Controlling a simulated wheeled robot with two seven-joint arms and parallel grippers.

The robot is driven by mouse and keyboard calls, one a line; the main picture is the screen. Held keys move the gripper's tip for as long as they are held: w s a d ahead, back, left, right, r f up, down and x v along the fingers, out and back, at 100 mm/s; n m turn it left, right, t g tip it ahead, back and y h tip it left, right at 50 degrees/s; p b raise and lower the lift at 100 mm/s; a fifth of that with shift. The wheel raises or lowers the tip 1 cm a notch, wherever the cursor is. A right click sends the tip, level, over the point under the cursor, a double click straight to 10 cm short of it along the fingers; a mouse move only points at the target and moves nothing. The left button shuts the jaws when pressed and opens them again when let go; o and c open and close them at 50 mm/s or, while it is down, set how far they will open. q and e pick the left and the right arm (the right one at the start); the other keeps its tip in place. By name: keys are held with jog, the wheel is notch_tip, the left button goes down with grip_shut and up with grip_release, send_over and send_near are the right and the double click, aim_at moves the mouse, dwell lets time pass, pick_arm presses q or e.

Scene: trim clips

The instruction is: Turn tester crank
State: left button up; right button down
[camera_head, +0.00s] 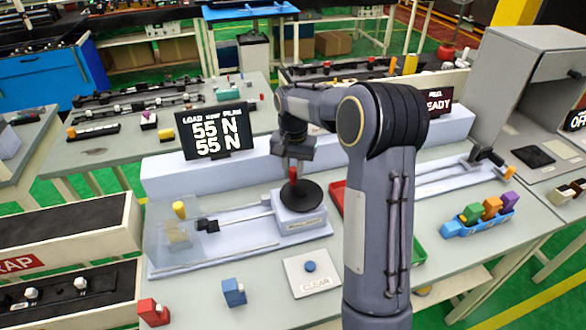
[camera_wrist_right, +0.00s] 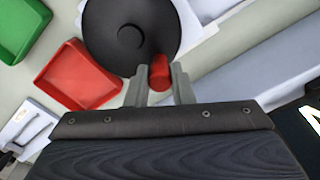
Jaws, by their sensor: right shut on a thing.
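The tester crank is a black disc (camera_head: 300,195) with an upright red handle (camera_head: 293,174), on a white block on the light blue tester base. My right gripper (camera_head: 293,162) comes down from above and is shut on the red handle. In the right wrist view the red handle (camera_wrist_right: 160,72) sits between the two grey fingers, at the edge of the black disc (camera_wrist_right: 130,35). A display (camera_head: 214,131) behind reads 55 N on two lines. A rod runs from the crank block left to a black clamp (camera_head: 207,225) under a clear cover. My left gripper is not in view.
A white CLEAR plate with a blue button (camera_head: 310,267) lies in front of the tester. Red (camera_wrist_right: 75,80) and green (camera_wrist_right: 20,25) trays lie beside the crank. Blue (camera_head: 234,292) and red (camera_head: 153,312) clips stand at the table front. A blue rack (camera_head: 487,222) with colored clips is at right.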

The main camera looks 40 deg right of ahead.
jog(key=c, duration=1.3)
grip_release()
jog(key=shift+o, duration=0.2)
notch_tip(320, 180, up, 8)
jog(key=shift+f+b, duration=0.2)
jog(key=shift+b, duration=0.15)
jog(key=shift+r, duration=0.15)
